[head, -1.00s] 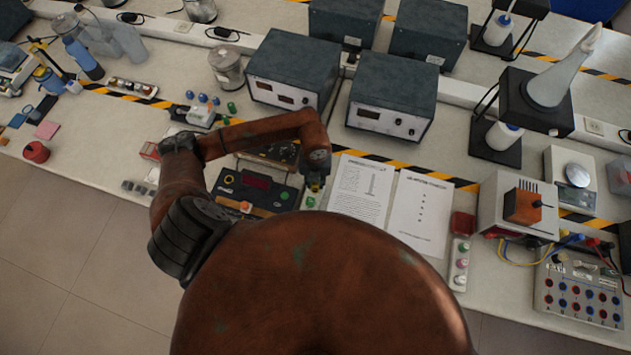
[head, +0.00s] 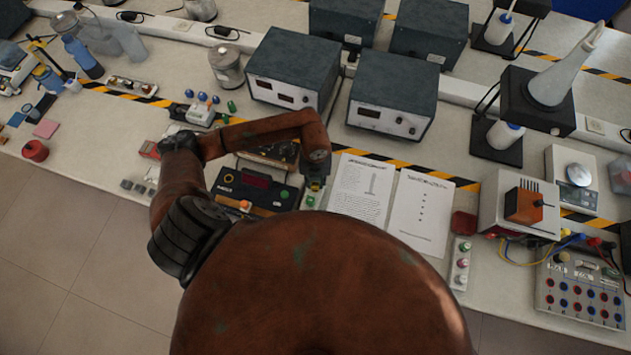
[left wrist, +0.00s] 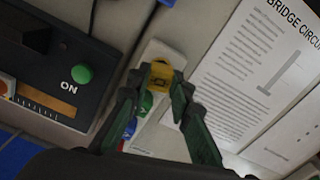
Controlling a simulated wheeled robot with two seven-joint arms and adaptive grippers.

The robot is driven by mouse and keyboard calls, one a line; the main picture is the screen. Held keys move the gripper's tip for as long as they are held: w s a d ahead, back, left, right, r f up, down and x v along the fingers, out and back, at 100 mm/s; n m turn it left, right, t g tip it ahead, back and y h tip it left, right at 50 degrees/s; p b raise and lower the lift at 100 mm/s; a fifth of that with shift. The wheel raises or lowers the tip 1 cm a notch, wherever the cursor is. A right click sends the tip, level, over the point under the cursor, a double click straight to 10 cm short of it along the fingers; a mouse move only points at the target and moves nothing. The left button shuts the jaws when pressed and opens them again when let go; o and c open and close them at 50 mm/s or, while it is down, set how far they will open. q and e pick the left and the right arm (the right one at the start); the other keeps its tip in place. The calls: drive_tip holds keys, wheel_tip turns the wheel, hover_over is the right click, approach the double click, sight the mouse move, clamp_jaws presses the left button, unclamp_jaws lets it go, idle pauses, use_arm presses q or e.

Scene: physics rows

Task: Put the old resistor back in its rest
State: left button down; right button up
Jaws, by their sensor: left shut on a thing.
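My left gripper (head: 317,183) hangs over the bench just right of the black device, pointing down. In the left wrist view its green fingers (left wrist: 160,84) are shut on a small yellow part (left wrist: 160,72), which I take to be the resistor. Below lies a narrow white holder (left wrist: 156,52), likely the rest. A green part (left wrist: 146,102) and a blue part (left wrist: 131,128) show on it, partly hidden by the fingers. I cannot tell whether the yellow part touches the holder. My right gripper is not in view.
The black device (head: 227,187) with a green ON button (left wrist: 82,73) stands close on the left. A printed bridge-circuit sheet (head: 360,187) lies close on the right, with a second sheet (head: 419,212) beyond. Two grey instruments (head: 293,68) stand behind.

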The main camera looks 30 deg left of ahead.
use_arm(q)
drive_tip(key=shift+f, duration=0.1)
drive_tip(key=shift+f+b, duration=0.5)
drive_tip(key=shift+f, duration=0.1)
idle(0.3)
drive_tip(key=c, duration=1.7)
unclamp_jaws()
drive_tip(key=shift+o, duration=0.2)
drive_tip(key=o, duration=0.4)
drive_tip(key=shift+r, duration=0.2)
